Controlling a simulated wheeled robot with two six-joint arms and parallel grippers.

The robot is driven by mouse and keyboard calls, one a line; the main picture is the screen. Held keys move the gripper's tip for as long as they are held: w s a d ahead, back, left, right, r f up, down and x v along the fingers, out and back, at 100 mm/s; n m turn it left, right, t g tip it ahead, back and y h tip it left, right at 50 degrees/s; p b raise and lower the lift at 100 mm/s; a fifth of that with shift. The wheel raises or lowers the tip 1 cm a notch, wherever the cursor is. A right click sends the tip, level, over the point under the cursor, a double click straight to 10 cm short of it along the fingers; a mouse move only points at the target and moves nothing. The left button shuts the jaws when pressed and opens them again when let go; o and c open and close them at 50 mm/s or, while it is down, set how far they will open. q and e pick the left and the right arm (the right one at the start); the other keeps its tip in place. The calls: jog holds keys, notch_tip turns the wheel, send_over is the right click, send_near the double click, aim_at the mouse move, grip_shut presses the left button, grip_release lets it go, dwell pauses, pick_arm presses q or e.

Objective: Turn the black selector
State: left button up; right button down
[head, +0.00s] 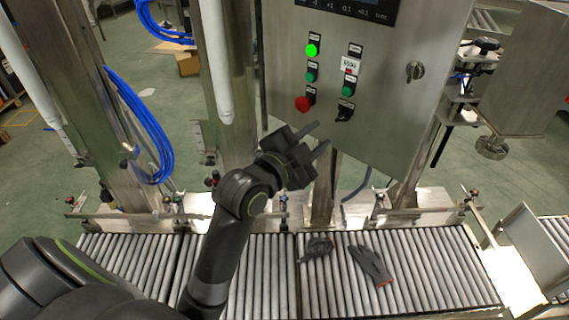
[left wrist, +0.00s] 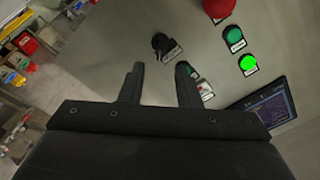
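The black selector (head: 344,115) is a small dark knob at the lower right of the button group on the grey control panel (head: 390,120). In the left wrist view the selector (left wrist: 161,43) shows beyond the fingertips, with a label beside it. My left gripper (head: 322,134) is just below and left of the selector in the head view, apart from it as far as I can tell. Its two fingers (left wrist: 158,70) are spread with nothing between them. My right gripper is not seen in either view.
Close to the selector are a red button (head: 303,104), green buttons (head: 347,90) and a lit green lamp (head: 312,50).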

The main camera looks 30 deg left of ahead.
pick_arm(q)
jog(key=p+v, duration=0.4)
jog(key=v, duration=0.5)
jog(key=shift+s, duration=0.25)
jog(key=shift+a, duration=0.1)
jog(key=w+a+f+n+g+y, duration=0.1)
jog(key=w+a+f+n+g, duration=0.1)
jog(key=f, duration=0.8)
jog(key=w+a+f+n+g+y, duration=0.2)
jog(key=f, duration=0.8)
jog(key=s+a+f+n+g+y, duration=0.1)
jog(key=s+a+f+n+g, duration=0.15)
jog(key=f, duration=0.75)
jog(key=s+a+f+n+g, duration=0.1)
jog(key=s+f+g, duration=0.15)
jog(key=f, duration=0.75)
jog(key=s+a+f+n+g, duration=0.2)
jog(key=s+f+n+g, duration=0.15)
jog(key=s+f, duration=1.3)
jog(key=s+f+g, duration=0.2)
jog(key=s+f, duration=0.2)
jog(key=s, duration=0.5)
jog(key=s+f+n+g+y, duration=0.1)
jog(key=s+f+g, duration=0.1)
jog(key=s, duration=0.7)
jog(key=shift+d+f, duration=0.3)
jog(key=shift+f, duration=0.6)
